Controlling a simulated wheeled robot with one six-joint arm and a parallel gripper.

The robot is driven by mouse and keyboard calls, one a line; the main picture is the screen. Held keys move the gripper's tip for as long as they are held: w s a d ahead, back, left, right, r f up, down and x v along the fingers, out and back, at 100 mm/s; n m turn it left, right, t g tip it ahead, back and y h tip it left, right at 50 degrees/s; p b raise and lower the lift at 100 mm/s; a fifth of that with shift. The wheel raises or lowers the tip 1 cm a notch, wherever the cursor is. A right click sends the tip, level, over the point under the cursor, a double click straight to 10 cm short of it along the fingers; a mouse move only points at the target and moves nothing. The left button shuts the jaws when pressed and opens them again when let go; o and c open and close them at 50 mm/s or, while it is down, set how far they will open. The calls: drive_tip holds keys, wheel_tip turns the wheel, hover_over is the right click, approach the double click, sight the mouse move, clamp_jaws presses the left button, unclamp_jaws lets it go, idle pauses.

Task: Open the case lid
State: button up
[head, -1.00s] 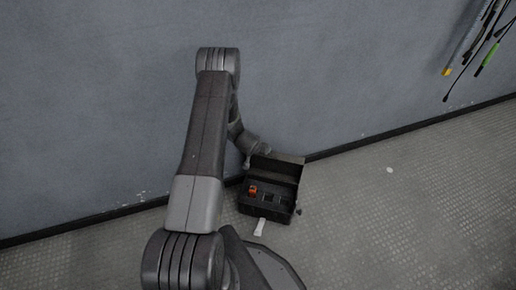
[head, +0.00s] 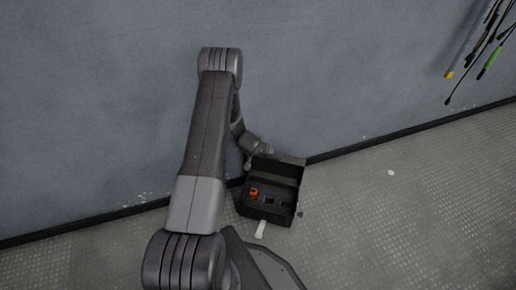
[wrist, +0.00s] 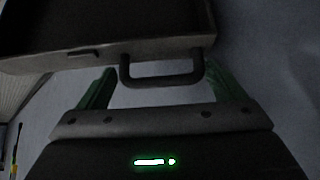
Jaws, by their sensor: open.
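The black case (head: 264,213) stands on the floor by the wall in the head view. Its lid (head: 277,170) is raised, and the inside shows. In the wrist view the lid (wrist: 60,52) fills the upper left, with a dark handle (wrist: 162,82) on its edge. My gripper (wrist: 160,68) is open, with one green finger on each side of the handle. The handle lies between the fingers, and I cannot tell whether they touch it. In the head view my wrist is just behind the lid, and the fingertips are hidden.
An orange item (head: 253,191) and dark slots are inside the case. A small white piece (head: 261,228) is at the case's front. The grey wall (head: 350,70) is close behind. Cables (head: 485,55) hang at the upper right.

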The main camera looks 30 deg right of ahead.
drive_tip(key=p+v, duration=0.1)
drive_tip(key=v, duration=1.2)
drive_tip(key=shift+a+p, duration=0.2)
drive_tip(key=shift+p, duration=0.2)
drive_tip(key=shift+s+r, duration=0.1)
drive_tip(key=b+x, duration=0.2)
drive_tip(key=x, duration=1.1)
drive_tip(key=shift+d+f, duration=0.2)
drive_tip(key=shift+f, duration=0.05)
